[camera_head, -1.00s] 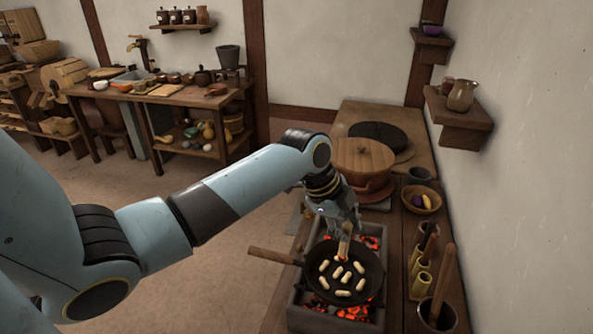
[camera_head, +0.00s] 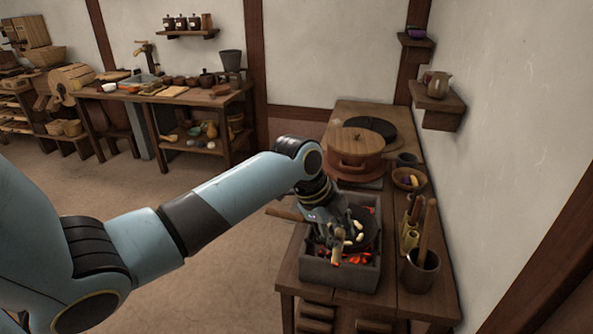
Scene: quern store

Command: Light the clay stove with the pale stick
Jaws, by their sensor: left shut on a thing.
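My left gripper (camera_head: 338,232) is shut on the pale stick (camera_head: 338,250), which points down. The stick's lower end, orange-red, shows against the glowing coals at the front of a grey fire box (camera_head: 325,273). I cannot tell whether it touches the coals or burns. Behind the fire box stands a reddish-brown round vessel with a wooden lid (camera_head: 355,145); its lower body (camera_head: 351,168) may be the clay stove, but I cannot tell. No flame shows there. My right gripper is not in view.
A dark frying pan (camera_head: 371,236) with pale pieces sits on the fire box, partly hidden by my gripper; its handle sticks out left. A bowl (camera_head: 409,180), upright tubes and a pot of utensils (camera_head: 421,271) stand close on the right. The floor at left is clear.

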